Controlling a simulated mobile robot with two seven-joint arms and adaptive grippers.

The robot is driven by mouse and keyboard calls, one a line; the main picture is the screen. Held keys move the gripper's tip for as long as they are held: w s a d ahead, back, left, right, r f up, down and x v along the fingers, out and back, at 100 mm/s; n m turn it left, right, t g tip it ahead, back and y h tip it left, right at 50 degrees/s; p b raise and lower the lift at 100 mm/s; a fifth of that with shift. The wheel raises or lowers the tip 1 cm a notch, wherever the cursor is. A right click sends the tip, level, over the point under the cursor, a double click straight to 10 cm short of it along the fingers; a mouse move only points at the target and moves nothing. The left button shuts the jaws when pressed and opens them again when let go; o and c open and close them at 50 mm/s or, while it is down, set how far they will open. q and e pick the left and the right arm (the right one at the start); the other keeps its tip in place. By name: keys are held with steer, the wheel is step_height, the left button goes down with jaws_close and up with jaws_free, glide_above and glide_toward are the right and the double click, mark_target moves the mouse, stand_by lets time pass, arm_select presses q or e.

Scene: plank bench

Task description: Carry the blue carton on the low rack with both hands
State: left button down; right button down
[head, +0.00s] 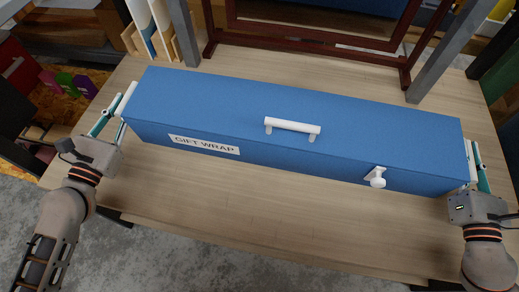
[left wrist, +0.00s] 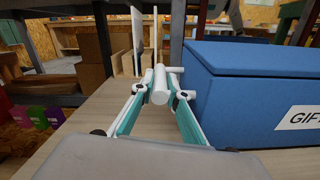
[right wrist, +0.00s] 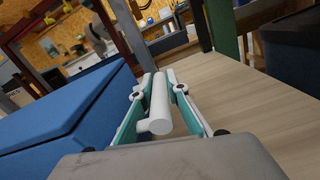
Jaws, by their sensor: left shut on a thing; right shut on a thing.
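The blue carton (head: 290,128) is a long box with a "GIFT WRAP" label, a white top handle (head: 293,126) and a white knob on its front. It lies across the plank bench (head: 250,215), slightly slanted. My left gripper (head: 113,116) is at its left end, shut on a white side handle (left wrist: 159,87). My right gripper (head: 478,172) is at its right end, shut on the other white side handle (right wrist: 161,106). Whether the carton's underside touches the bench cannot be told.
A dark red frame (head: 310,38) stands behind the carton, with grey posts (head: 446,50) on either side. White and blue boards in a wooden holder (head: 155,32) stand at the back left. The bench in front of the carton is clear.

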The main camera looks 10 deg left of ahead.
arm_select(q)
steer(key=shift+a, duration=0.15)
arm_select(e)
steer(key=shift+d, duration=0.15)
arm_select(q)
steer(key=shift+f, duration=0.4)
arm_select(e)
steer(key=shift+f, duration=0.25)
arm_select(q)
steer(key=shift+f, duration=0.45)
arm_select(e)
steer(key=shift+w+f, duration=0.1)
steer(key=shift+f, duration=0.3)
arm_select(q)
steer(key=shift+f, duration=0.35)
arm_select(e)
steer(key=shift+f, duration=0.35)
arm_select(q)
steer(key=c, duration=2)
jaws_free()
steer(key=shift+f, duration=0.1)
arm_select(e)
steer(key=c, duration=2)
jaws_free()
steer(key=shift+f, duration=0.1)
arm_select(q)
steer(key=shift+o, duration=0.2)
arm_select(e)
steer(key=shift+o, duration=0.2)
